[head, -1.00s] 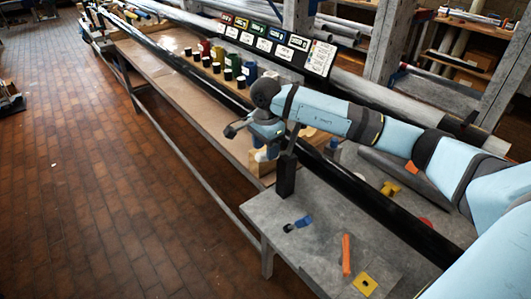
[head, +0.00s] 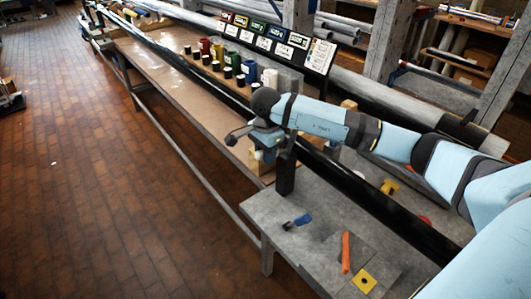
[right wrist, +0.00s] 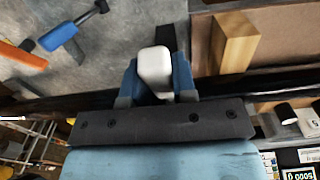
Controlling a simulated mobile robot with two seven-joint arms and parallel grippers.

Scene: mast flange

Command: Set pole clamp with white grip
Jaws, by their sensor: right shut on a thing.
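My right gripper (head: 262,152) is at the long black pole (head: 400,219), near the upright dark post on the grey table. In the right wrist view its two blue fingers (right wrist: 156,85) are shut on the white grip (right wrist: 155,62) of the pole clamp. The black pole (right wrist: 60,104) runs across that view behind the fingers. The clamp's body is hidden behind the grip and gripper, so I cannot tell whether it touches the pole. My left gripper is not in view.
On the grey table (head: 325,215) lie a blue-handled tool (head: 298,221), an orange bar (head: 346,252) and a yellow square piece (head: 364,281). A wooden block (right wrist: 234,42) is near the gripper. Several coloured cans stand along the bench behind. The brown tiled floor (head: 110,190) is clear.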

